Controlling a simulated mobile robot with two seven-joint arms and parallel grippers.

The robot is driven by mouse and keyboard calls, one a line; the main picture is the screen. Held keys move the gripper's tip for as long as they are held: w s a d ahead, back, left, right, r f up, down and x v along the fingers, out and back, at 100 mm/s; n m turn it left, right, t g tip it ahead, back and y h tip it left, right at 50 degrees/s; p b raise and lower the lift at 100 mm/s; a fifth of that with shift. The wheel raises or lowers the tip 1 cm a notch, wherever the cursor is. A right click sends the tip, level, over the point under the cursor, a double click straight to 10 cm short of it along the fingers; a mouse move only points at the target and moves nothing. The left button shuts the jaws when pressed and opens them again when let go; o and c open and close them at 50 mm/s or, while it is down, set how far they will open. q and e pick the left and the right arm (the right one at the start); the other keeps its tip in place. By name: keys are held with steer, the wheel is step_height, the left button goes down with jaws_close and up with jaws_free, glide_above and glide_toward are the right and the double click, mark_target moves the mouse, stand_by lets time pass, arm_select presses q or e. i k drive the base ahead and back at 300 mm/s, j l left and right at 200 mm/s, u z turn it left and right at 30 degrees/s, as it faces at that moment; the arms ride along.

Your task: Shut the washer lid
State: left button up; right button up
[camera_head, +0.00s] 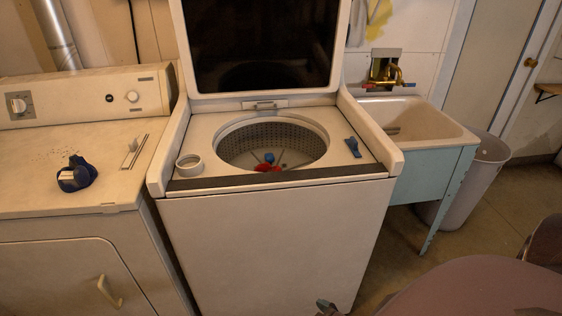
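The white top-load washer (275,235) stands in the middle of the view. Its lid (262,92) is open and stands upright at the back, with a dark inner panel; its top edge is cut off. The round drum opening (240,150) is uncovered, with red and blue items at the bottom. A small dark tip (328,308), which seems to be part of my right gripper, shows at the bottom edge, in front of the washer and well below the lid. Its fingers cannot be made out. My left gripper is not in view.
A white ring (190,165) and a blue clip-like object (353,147) lie on the washer's top, beside the opening. A dryer (60,205) with a blue object (77,175) on it stands left. A utility sink (425,118) and a bin (487,165) stand right.

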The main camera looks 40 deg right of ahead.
mark_target(227, 48)
steer(key=z, duration=0.35)
steer(key=l+z, duration=0.15)
steer(key=z, duration=0.2)
steer(key=l+z, duration=0.1)
steer(key=z, duration=0.3)
